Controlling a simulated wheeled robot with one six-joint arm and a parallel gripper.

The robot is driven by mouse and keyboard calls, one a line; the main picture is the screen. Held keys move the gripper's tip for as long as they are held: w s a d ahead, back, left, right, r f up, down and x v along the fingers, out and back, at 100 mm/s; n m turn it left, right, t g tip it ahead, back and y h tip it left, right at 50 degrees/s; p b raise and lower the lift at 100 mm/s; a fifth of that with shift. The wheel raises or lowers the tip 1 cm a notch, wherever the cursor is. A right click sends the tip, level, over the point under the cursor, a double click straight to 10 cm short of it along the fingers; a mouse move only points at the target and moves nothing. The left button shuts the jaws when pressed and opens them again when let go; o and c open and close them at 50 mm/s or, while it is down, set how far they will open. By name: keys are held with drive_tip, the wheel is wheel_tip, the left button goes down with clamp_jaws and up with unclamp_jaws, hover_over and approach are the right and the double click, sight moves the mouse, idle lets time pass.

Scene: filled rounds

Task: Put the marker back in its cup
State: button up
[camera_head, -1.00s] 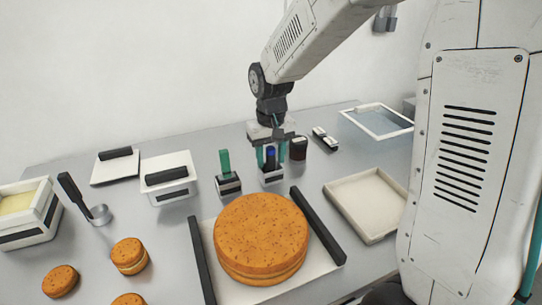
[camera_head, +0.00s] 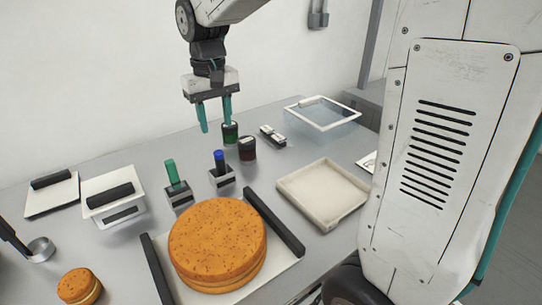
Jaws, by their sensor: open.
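A blue marker (camera_head: 219,161) stands upright in a small grey cup (camera_head: 223,178). A green marker (camera_head: 172,172) stands, slightly tilted, in a similar cup (camera_head: 179,196) to its left. My gripper (camera_head: 216,128) is open and empty, fingers pointing down. In the picture its fingertips are above the blue marker and apart from it.
A large round cake (camera_head: 217,240) sits on a tray with dark side bars (camera_head: 274,222) in front of the cups. Dark jars (camera_head: 247,149) stand just right of my gripper. An empty beige tray (camera_head: 323,192) lies to the right. White lidded boxes (camera_head: 112,198) stand at left.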

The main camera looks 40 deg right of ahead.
drive_tip(key=s+d+t, duration=0.1)
drive_tip(key=s+d, duration=0.2)
drive_tip(key=s, duration=2.3)
drive_tip(key=shift+f, duration=0.35)
drive_tip(key=shift+s, duration=0.1)
